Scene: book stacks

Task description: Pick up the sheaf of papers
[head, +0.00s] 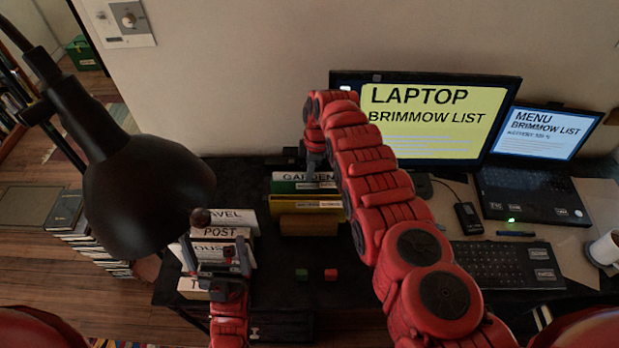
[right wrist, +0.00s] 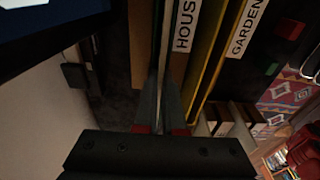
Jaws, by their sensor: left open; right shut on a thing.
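In the right wrist view, my right gripper (right wrist: 160,108) is shut on a thin, pale, edge-on strip (right wrist: 164,40) that looks like the sheaf of papers. It stands beside a folder labelled HOUSE (right wrist: 186,28) and one labelled GARDEN (right wrist: 246,28). In the head view, my right gripper (head: 316,163) is mostly hidden behind its own red arm, at the back of the labelled folders (head: 305,187). The papers cannot be made out there. My left gripper (head: 217,262) is open and empty in front of the labelled book stack (head: 222,232).
A black lamp (head: 145,190) looms over the desk's left side. A monitor (head: 430,115), laptop (head: 530,185), keyboard (head: 505,263) and mug (head: 606,248) fill the right. Two small cubes, green (head: 302,274) and red (head: 330,275), lie on the dark desk in front of the folders.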

